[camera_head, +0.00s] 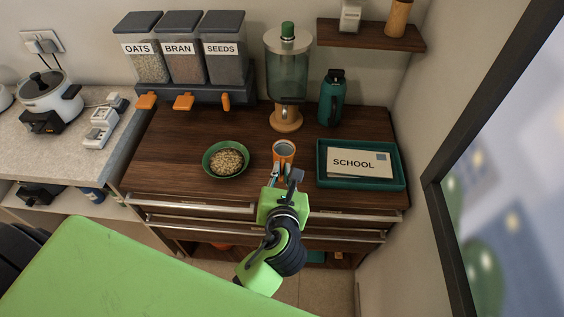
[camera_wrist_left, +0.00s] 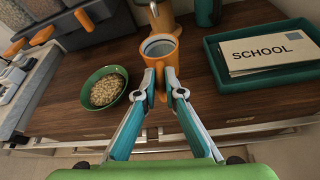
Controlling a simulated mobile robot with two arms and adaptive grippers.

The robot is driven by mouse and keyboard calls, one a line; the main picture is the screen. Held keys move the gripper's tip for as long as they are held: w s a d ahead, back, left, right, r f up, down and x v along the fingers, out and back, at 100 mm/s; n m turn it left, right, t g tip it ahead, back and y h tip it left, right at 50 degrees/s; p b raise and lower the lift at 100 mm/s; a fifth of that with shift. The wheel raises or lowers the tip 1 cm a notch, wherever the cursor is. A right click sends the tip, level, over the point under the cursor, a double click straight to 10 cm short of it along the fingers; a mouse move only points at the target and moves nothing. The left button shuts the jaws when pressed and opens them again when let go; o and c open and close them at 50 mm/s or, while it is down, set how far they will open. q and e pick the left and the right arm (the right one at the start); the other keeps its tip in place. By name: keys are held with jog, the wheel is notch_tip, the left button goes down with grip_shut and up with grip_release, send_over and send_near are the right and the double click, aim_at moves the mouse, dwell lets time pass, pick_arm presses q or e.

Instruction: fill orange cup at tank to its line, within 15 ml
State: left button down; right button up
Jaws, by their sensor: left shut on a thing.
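The orange cup (camera_head: 284,149) stands near the front of the wooden cabinet top, and it also shows in the left wrist view (camera_wrist_left: 160,50). Its inside looks grey-blue; I cannot make out the line or how much liquid it holds. My left gripper (camera_head: 277,171) is shut on the near side of the cup, its teal fingers (camera_wrist_left: 163,85) at what looks like the handle. The tank (camera_head: 287,75), a clear dispenser with a green knob and a tap, stands behind the cup on a round wooden base (camera_head: 286,121). My right gripper is in neither view.
A green bowl of grain (camera_head: 226,160) is left of the cup. A teal tray (camera_head: 361,183) with a SCHOOL envelope is to the right. A dark teal bottle (camera_head: 332,97) stands right of the tank. OATS, BRAN and SEEDS dispensers (camera_head: 180,48) stand back left. A shelf (camera_head: 370,36) hangs above right.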

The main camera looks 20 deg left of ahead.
pick_arm(q)
notch_tip(320, 180, down, 5)
jog(key=s+d+b, duration=0.3)
jog(key=s+b, duration=0.1)
jog(key=s, duration=0.8)
jog(key=shift+d+f, duration=0.2)
jog(key=shift+f, duration=0.05)
dwell(0.7)
dwell(0.4)
